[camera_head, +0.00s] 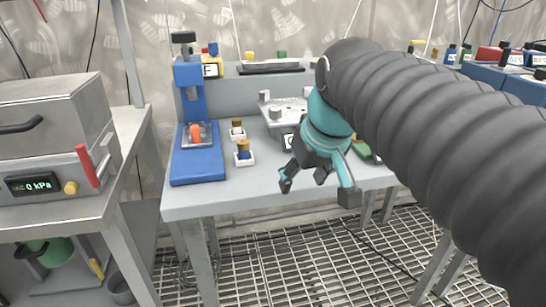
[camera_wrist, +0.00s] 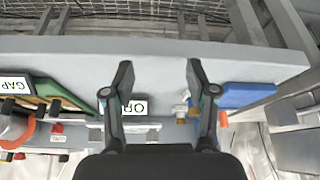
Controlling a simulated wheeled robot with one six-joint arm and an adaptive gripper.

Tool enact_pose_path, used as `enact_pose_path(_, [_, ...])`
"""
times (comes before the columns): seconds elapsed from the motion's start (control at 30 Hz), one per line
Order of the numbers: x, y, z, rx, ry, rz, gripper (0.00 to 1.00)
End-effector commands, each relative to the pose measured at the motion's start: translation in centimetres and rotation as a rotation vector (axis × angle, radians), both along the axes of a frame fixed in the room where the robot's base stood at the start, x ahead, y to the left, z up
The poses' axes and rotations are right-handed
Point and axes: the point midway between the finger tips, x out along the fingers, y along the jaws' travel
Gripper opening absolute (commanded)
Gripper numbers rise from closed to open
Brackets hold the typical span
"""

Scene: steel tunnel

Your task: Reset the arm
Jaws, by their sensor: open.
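My gripper (camera_head: 320,190) is open and empty in the head view, hanging at the front edge of the grey workbench (camera_head: 235,185). Its two dark fingers (camera_wrist: 158,80) stand apart in the wrist view with nothing between them. My arm, in a grey ribbed sleeve, covers the right part of the head view and hides part of the bench.
A blue press-like stand (camera_head: 197,165) is at the bench's left, beside small bottles on white bases (camera_head: 244,158). A grey box with a "0 kPa" display (camera_head: 45,185) stands on the left bench. Blue bins (camera_head: 490,75) are at right. Grating floor lies in front.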

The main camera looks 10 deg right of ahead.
Motion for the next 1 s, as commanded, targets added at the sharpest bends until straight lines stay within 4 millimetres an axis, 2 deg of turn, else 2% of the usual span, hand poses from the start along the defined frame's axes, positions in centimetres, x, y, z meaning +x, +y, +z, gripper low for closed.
enact_pose_path(0.43, [0.4,-0.2,-0.3,0.011,-0.020,-0.040,0.57])
enact_pose_path(0.57, [-0.3,-0.6,-3.6,0.015,-0.013,-0.096,0.57])
enact_pose_path(0.67, [-2.1,-0.6,-6.6,0.017,-0.016,-0.132,0.57])
enact_pose_path(0.8, [-5.5,-0.5,-10.9,0.013,-0.023,-0.154,0.57])
enact_pose_path(0.9, [-7.5,-0.3,-12.8,0.005,-0.028,-0.146,0.57])
enact_pose_path(1.0, [-8.4,-0.2,-13.2,0.004,-0.036,-0.137,0.57])
